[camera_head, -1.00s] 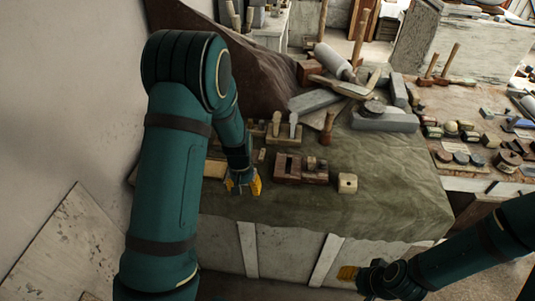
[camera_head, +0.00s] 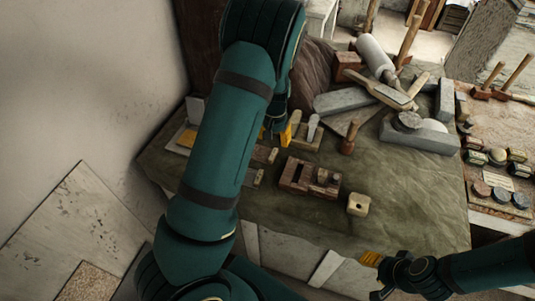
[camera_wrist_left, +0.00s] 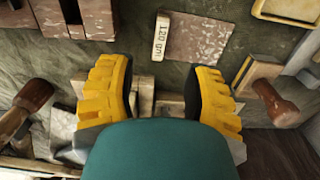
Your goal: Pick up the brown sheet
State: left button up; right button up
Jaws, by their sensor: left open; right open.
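In the left wrist view a flat, mottled brown sheet (camera_wrist_left: 198,38) lies on the green cloth, its left edge marked "120 gm". My left gripper (camera_wrist_left: 160,82) is open and empty, its two yellow fingers spread apart, with the sheet above them in that picture. In the head view my left gripper (camera_head: 276,133) is partly hidden by my own arm and is over the table's left part. I cannot make out the sheet there; my arm covers part of that area. My right gripper (camera_head: 371,259) is open and empty at the table's front edge, away from the sheet.
A wooden-handled tool (camera_wrist_left: 272,100) lies right of the fingers, another (camera_wrist_left: 25,105) to the left. A brown block set (camera_head: 309,178) and a pale cube (camera_head: 358,204) stand on the green cloth (camera_head: 420,200). Mallets and stone blocks (camera_head: 418,135) crowd the back. The front right cloth is clear.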

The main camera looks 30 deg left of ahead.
aim_at(274, 152)
pick_arm(q)
jog(key=f, duration=0.8)
jog(key=shift+w+f, duration=0.1)
jog(key=shift+w, duration=0.15)
grip_shut()
